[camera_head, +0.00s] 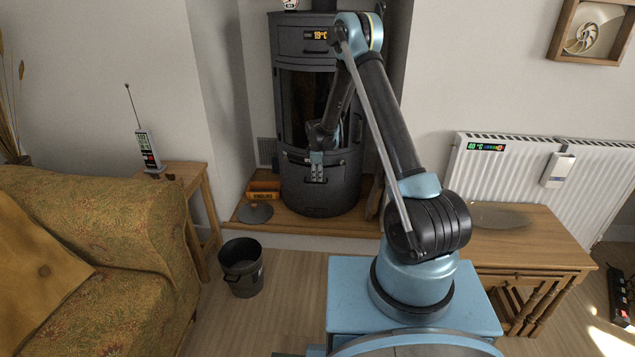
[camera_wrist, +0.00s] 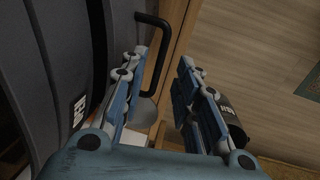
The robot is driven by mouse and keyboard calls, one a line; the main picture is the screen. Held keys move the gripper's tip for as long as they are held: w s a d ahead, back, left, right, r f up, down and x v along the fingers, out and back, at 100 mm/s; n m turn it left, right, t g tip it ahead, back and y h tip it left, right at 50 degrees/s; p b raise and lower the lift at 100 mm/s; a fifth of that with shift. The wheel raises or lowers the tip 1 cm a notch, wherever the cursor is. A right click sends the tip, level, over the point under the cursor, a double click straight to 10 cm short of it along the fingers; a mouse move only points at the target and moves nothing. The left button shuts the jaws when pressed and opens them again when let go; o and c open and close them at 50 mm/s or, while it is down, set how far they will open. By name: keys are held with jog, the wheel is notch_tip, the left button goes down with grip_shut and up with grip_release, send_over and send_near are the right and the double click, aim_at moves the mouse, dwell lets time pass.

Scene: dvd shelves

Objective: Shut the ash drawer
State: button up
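The dark grey stove (camera_head: 320,190) stands in the alcove, its lower front partly behind my arm. The ash drawer's edges are hard to make out, so I cannot tell how far it is open. My gripper (camera_head: 318,172) is at the stove's lower front. In the wrist view my gripper (camera_wrist: 163,58) is open, its two fingers apart with nothing held. A black bar handle (camera_wrist: 160,70) on the curved stove front (camera_wrist: 70,60) lies close by the left fingertip. I cannot tell whether they touch.
A dark bucket (camera_head: 241,268) stands on the floor in front of the wooden hearth (camera_head: 290,222). An orange box (camera_head: 263,188) and a grey disc (camera_head: 256,213) lie left of the stove. A sofa (camera_head: 110,240) is at left, a wooden table (camera_head: 525,250) at right.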

aim_at(318, 183)
jog(key=shift+w+f, duration=0.2)
jog(key=shift+f, duration=0.75)
jog(key=shift+w+f, duration=0.15)
jog(key=shift+f, duration=0.75)
grip_shut()
